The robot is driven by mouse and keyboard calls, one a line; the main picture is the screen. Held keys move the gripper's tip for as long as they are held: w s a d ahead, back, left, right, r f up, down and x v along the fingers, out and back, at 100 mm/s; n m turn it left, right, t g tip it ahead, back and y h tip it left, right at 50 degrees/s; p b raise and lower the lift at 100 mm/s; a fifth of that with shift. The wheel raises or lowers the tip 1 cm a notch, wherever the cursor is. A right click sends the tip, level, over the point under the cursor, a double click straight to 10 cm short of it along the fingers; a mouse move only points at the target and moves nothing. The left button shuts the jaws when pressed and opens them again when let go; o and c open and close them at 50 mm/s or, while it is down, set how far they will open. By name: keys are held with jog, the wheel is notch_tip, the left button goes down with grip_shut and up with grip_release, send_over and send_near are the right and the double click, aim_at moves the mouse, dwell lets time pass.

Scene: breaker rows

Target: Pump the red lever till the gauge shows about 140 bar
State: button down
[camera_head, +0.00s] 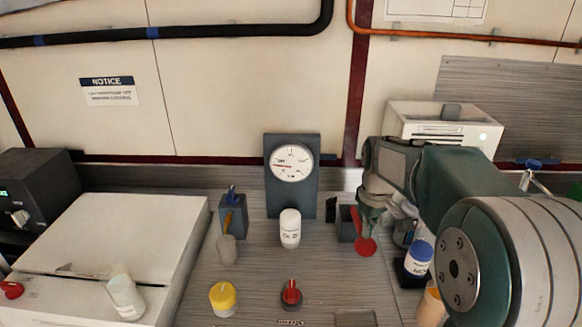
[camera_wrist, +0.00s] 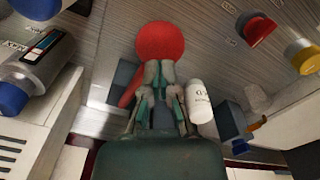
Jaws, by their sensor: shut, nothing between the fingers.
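The red lever (camera_head: 365,246) shows as a round red knob on the bench, just below my gripper (camera_head: 370,222). In the wrist view the red knob (camera_wrist: 160,42) is right beyond the fingertips, and a red arm slants down to the left beside them. My gripper (camera_wrist: 159,70) is shut and holds nothing. I cannot tell whether the fingertips touch the knob. The gauge (camera_head: 291,163) is a white round dial on a dark upright panel, left of my arm. Its needle points left; the numbers are too small to read. My gripper partly hides the lever's base.
A white bottle (camera_head: 290,228) stands before the gauge panel. A yellow knob (camera_head: 222,299) and a red rotary switch (camera_head: 291,292) are at the front. A blue-capped bottle (camera_head: 418,259) stands right of the lever. A white box (camera_head: 110,235) fills the left.

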notch_tip(320, 180, down, 8)
dwell(1.7)
jog(key=shift+r, duration=4.45)
jog(key=shift+f, duration=0.1)
notch_tip(320, 180, down, 9)
jog(key=shift+r, duration=4.65)
